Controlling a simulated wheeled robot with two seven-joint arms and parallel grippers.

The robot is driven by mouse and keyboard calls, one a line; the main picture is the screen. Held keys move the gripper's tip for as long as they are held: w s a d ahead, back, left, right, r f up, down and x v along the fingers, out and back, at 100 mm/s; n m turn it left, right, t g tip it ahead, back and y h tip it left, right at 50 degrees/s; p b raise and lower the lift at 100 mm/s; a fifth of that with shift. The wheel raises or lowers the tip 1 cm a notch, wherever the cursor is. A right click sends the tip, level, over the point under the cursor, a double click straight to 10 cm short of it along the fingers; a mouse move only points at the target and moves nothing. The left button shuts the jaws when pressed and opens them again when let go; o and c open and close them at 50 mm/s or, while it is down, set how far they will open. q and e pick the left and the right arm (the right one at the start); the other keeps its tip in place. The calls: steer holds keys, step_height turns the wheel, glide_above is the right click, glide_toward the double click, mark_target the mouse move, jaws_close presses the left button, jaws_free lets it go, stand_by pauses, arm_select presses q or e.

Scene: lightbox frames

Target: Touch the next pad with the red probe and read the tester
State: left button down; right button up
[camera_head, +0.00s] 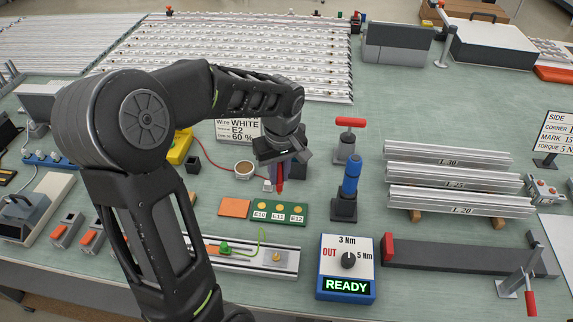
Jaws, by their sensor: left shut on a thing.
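My left gripper (277,160) is shut on the red probe (279,183), which points down above the green pad board (303,216). The board has three gold pads labelled E10 (261,206), E11 (279,208) and E12 (297,208). The probe tip looks apart from the pads, behind them in the picture. A thin red lead (212,165) runs from the probe's area toward a yellow device (181,146), likely the tester. My left arm partly hides it, and no reading shows. My right gripper is out of view.
A torque box (347,290) reading READY stands at the front. A blue-handled tool (351,178) and a red-handled tool (350,123) stand right of the gripper. An orange tile (234,207) lies left of the board. Stacked aluminium profiles (455,182) lie at right.

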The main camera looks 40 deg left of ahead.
mark_target(279, 191)
arm_select(q)
steer(key=shift+s+f+b, duration=0.1)
steer(key=shift+f+b, duration=0.45)
steer(key=shift+b, duration=0.15)
steer(key=shift+f+b, duration=1.6)
steer(key=shift+f, duration=0.3)
steer(key=shift+d+f+b, duration=0.1)
steer(key=shift+f+b, duration=0.6)
steer(key=shift+b, duration=0.15)
stand_by(1.8)
steer(key=shift+r, duration=0.1)
steer(key=shift+r+p, duration=2.05)
steer(key=shift+r, duration=1)
